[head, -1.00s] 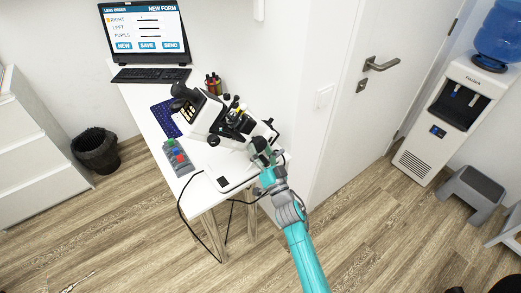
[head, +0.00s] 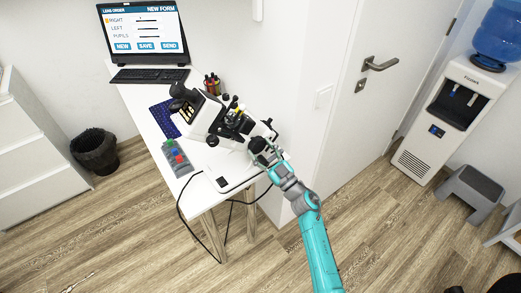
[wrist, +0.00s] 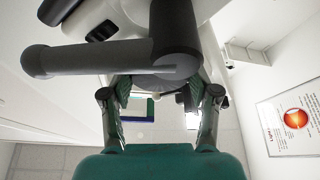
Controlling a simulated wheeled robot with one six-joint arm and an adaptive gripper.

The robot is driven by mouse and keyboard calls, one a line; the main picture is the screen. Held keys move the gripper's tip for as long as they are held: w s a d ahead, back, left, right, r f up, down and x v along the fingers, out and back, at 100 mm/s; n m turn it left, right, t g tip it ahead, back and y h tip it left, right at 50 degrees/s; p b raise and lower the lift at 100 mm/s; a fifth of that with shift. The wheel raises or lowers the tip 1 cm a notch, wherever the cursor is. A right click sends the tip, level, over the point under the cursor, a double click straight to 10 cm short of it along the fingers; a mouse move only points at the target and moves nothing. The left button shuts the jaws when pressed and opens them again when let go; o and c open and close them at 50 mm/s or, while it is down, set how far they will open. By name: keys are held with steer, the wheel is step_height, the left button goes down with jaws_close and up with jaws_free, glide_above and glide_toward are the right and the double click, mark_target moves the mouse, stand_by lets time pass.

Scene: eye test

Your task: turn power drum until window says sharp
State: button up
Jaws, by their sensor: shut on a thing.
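A white and black lens-measuring instrument (head: 207,117) stands tilted on the white desk. My gripper (head: 262,150) is at its near right side, and the fingers are closed in on a dark part there. In the wrist view my gripper (wrist: 160,88) has a finger on each side of a dark grey round part, which I take to be the power drum (wrist: 160,80). A thick grey cylinder with a side bar (wrist: 100,57) hides much of it. I cannot make out the window or any word in it.
A black cable hangs off the front edge. A door and wall are close on the right.

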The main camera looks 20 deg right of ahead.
steer(key=n+g+y, duration=0.1)
steer(key=n, duration=0.2)
steer(key=n+g+y, duration=0.1)
steer(key=n, duration=0.3)
steer(key=shift+d+r, duration=0.15)
steer(key=shift+n, duration=0.3)
steer(key=o, duration=1.2)
steer(key=shift+g+y, duration=0.3)
steer(key=shift+g, duration=0.1)
steer(key=v, duration=1.2)
